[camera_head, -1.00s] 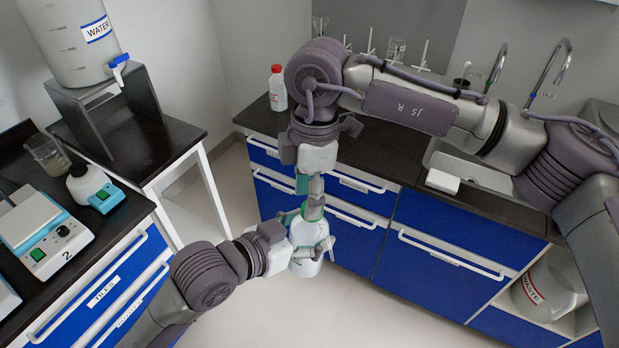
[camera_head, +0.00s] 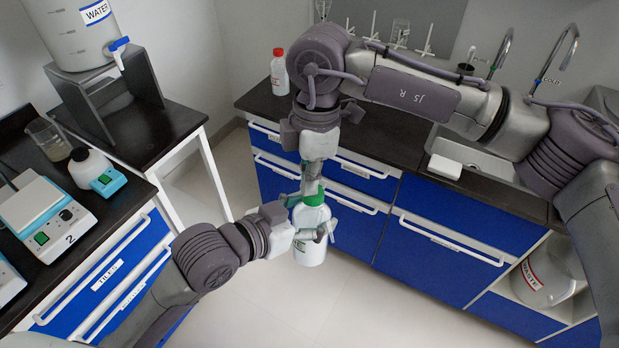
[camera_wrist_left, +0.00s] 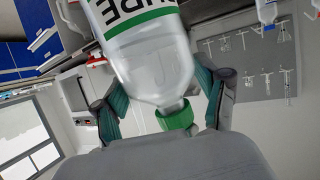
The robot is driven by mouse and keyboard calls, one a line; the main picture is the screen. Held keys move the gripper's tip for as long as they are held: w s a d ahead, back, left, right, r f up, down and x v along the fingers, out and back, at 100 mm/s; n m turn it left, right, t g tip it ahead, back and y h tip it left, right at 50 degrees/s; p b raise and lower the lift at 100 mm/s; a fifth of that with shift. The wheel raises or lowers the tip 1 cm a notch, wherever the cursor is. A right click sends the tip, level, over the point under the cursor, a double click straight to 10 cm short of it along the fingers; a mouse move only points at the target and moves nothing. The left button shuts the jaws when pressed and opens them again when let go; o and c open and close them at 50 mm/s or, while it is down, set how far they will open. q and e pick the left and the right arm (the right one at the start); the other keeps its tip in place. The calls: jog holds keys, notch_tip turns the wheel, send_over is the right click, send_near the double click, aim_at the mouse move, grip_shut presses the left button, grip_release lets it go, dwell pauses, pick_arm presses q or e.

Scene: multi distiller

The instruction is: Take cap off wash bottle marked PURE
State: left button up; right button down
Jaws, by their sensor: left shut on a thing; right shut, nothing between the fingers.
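The wash bottle (camera_head: 311,222) is white and translucent, upright, with a green cap (camera_head: 312,194) on its neck. In the left wrist view the bottle (camera_wrist_left: 155,62) shows the letters "URE" on a green-bordered label, and its green cap (camera_wrist_left: 177,116). My left gripper (camera_head: 312,232) is shut around the bottle's body from the left. Its fingers (camera_wrist_left: 165,98) show on both sides of the bottle in the wrist view. My right gripper (camera_head: 312,180) points down directly above the cap, shut and empty. Whether its fingertips touch the cap is hard to tell.
The bottle is held over open floor in front of the blue drawers (camera_head: 345,200). A red-capped bottle (camera_head: 279,73) stands on the counter behind. A hotplate (camera_head: 45,215) and a white bottle (camera_head: 90,168) are on the left bench.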

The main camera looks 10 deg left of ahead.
jog(key=n, duration=0.4)
jog(key=shift+s+d+n, duration=0.15)
jog(key=shift+n, duration=0.15)
dwell(0.7)
jog(key=c, duration=1.5)
grip_release()
